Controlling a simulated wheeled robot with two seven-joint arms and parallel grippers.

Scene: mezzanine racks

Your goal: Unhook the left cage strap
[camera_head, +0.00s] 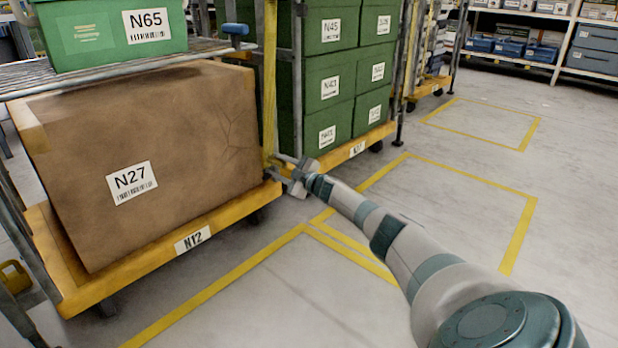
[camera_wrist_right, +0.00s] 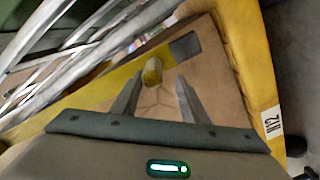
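A yellow strap (camera_head: 269,80) runs upright at the right front corner of the cage cart labelled N12, beside the brown box N27 (camera_head: 150,150). My right gripper (camera_head: 284,168) is at the strap's lower end, just above the yellow cart deck (camera_head: 215,225). A short yellow peg-like piece (camera_wrist_right: 152,72) shows just beyond the fingertips, near a dark square patch (camera_wrist_right: 185,46). I cannot tell whether the fingers touch the strap. My left gripper is not in view.
A green crate N65 (camera_head: 112,32) stands on the wire shelf above the box. A second cart with stacked green crates (camera_head: 340,85) stands behind. Open floor with yellow lines (camera_head: 450,200) lies to the right. Shelving (camera_head: 540,45) is far back.

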